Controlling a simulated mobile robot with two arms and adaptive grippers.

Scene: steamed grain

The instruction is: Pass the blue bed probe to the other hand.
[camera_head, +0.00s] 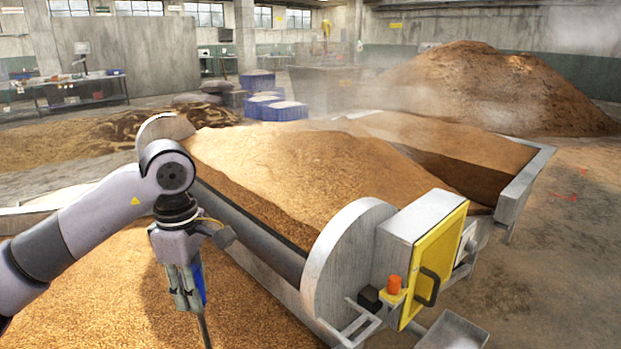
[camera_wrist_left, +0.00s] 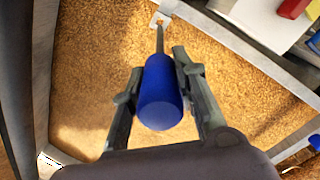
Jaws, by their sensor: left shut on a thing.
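The blue bed probe has a thick blue handle (camera_wrist_left: 162,95) and a thin metal shaft (camera_wrist_left: 160,38). In the head view its handle (camera_head: 199,284) shows partly behind the fingers, with the shaft pointing down. My left gripper (camera_wrist_left: 157,85) is shut on the handle, one finger on each side. In the head view the left gripper (camera_head: 186,290) points down above the grain bed at the lower left. The shaft's tip is not clear in the head view. My right gripper is in neither view.
A metal trough machine heaped with grain (camera_head: 300,170) stands right of my left gripper. Its end carries a yellow-edged control box (camera_head: 425,240) with an orange knob (camera_head: 394,284). A large grain pile (camera_head: 490,85) and blue crates (camera_head: 275,108) are farther back.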

